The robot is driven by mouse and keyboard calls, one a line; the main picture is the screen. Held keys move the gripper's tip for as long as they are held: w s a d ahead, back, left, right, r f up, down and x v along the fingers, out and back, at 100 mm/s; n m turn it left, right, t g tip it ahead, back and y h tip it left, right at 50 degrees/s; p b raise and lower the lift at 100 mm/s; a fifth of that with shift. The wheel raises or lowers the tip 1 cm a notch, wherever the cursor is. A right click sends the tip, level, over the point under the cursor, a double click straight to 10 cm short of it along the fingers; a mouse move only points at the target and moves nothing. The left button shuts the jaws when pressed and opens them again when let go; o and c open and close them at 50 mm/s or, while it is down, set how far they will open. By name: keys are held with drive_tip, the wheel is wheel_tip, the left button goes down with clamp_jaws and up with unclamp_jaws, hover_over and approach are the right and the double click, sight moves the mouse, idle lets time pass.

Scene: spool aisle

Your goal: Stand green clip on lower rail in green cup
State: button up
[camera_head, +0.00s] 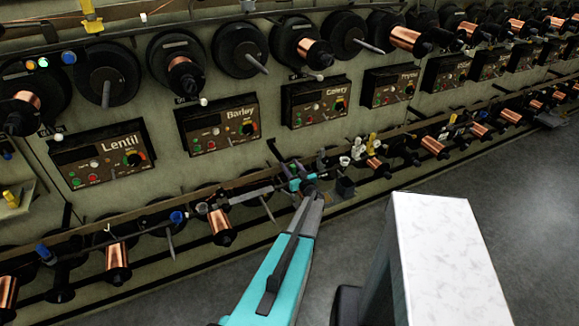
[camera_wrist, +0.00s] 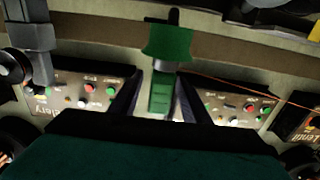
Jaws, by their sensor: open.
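A green clip (camera_wrist: 166,42) with a dark top is at the upper middle of the wrist view, in front of the tan rail. Its narrow lower part reaches between the two dark fingers of my gripper (camera_wrist: 161,80). The fingers are apart on either side of it, and I cannot tell whether they touch it. I cannot make out a green cup in either view.
A small dark box (camera_head: 345,187) stands just right of my gripper. White fittings (camera_head: 345,160) and yellow fittings (camera_head: 373,140) sit further right along the rail. A copper spool (camera_head: 220,226) and a blue fitting (camera_head: 177,217) are to the left. A white-topped block (camera_head: 445,255) stands at front right.

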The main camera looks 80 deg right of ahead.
drive_tip(key=b+v, duration=0.3)
drive_tip(key=v, duration=0.9)
drive_tip(key=shift+s+a+b, duration=0.15)
drive_tip(key=shift+a+b, duration=0.1)
drive_tip(key=shift+b, duration=0.1)
idle(0.5)
